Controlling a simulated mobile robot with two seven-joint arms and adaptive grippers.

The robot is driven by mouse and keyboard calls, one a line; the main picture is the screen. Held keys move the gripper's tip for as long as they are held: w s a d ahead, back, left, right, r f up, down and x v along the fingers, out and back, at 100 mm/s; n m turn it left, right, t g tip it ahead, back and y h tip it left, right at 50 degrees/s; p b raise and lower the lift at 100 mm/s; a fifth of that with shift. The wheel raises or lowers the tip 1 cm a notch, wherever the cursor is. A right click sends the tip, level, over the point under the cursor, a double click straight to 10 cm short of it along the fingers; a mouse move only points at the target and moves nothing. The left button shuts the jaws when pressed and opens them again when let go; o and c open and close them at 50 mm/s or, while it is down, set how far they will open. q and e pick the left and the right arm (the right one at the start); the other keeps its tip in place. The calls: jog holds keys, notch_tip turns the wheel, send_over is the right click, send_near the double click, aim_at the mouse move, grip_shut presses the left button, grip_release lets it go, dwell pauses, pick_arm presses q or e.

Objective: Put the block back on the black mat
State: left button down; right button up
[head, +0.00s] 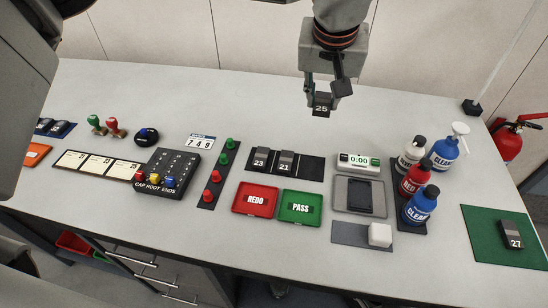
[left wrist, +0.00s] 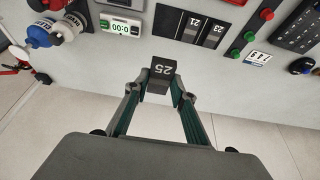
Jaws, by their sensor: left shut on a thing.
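My left gripper (head: 324,92) is shut on a dark block marked 25 (head: 322,105). It holds the block above the back part of the table, clear of the surface. The block also shows between the fingertips in the left wrist view (left wrist: 160,73). A black mat (head: 312,168) lies mid-table, below and left of the gripper. Block 23 (head: 261,158) and block 21 (head: 286,161) stand on its left part, and its right part is bare. My right gripper is not in view.
Red REDO (head: 256,198) and green PASS (head: 301,206) trays lie in front. Several bottles (head: 420,205) stand at the right. Block 27 (head: 514,242) lies on a green mat (head: 485,225). The table's back strip is clear.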

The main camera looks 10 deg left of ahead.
aim_at(311, 166)
pick_arm(q)
jog(key=shift+w+a+f, duration=0.1)
jog(key=shift+a, duration=0.05)
notch_tip(311, 166, down, 20)
jog(key=shift+r+p, duration=0.1)
jog(key=shift+p, duration=0.45)
jog(key=c, duration=1.7)
grip_release()
jog(key=shift+f, duration=0.2)
jog(key=shift+r, duration=0.1)
jog(key=shift+r, duration=0.25)
jog(key=b+v, duration=0.1)
jog(key=v, duration=1)
jog(key=shift+s+r, duration=0.2)
jog(key=shift+r, duration=0.1)
